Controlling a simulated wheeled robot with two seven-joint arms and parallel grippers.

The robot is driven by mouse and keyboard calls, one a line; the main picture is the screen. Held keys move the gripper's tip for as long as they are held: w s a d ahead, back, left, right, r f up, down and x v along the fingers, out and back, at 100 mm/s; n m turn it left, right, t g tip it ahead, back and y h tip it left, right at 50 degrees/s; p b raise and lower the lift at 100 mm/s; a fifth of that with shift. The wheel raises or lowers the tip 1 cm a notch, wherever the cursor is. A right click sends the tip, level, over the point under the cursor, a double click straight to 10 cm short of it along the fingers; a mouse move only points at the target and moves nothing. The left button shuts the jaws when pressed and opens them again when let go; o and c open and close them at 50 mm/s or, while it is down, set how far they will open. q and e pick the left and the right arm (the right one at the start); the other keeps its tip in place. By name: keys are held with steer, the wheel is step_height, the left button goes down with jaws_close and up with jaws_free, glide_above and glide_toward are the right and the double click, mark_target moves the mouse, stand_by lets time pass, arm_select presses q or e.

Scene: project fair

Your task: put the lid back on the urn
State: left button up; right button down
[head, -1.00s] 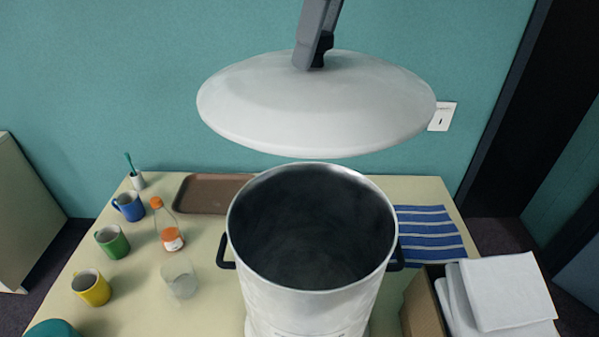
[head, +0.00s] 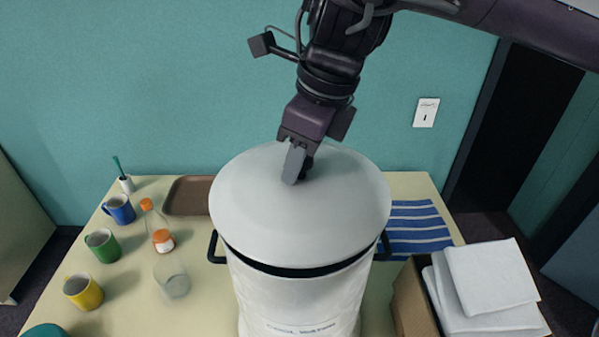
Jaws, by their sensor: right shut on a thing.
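The urn (head: 293,297) is a tall white pot with dark side handles, standing upright on the table. The pale, shallow-domed lid (head: 260,205) is over its mouth and covers nearly all of the opening. A dark gap shows between lid and rim along the front; I cannot tell whether the lid touches the rim at the back. My right gripper (head: 296,162) comes in from the upper right and is shut on the lid's dark knob, which is mostly hidden by the fingers. My left gripper is not in view.
Blue (head: 119,210), green (head: 103,245) and yellow (head: 83,292) mugs, an orange-capped bottle (head: 157,225) and a glass (head: 172,278) stand left. A brown tray (head: 187,196) lies behind. A striped cloth (head: 418,228) and a box (head: 407,300) with white packets (head: 490,273) are right.

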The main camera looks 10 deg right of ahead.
mark_target(300, 174)
step_height(300, 174, down, 3)
steer(key=shift+r, duration=0.2)
steer(key=shift+w+d+f, duration=0.1)
steer(key=shift+w+f, duration=0.2)
steer(key=shift+f, duration=0.1)
steer(key=shift+s, duration=0.1)
steer(key=shift+s, duration=0.1)
steer(key=c, duration=1.3)
jaws_free()
steer(key=shift+c, duration=0.2)
steer(key=o, duration=0.3)
steer(key=shift+f, duration=0.1)
steer(key=shift+o, duration=0.2)
steer(key=v, duration=1.2)
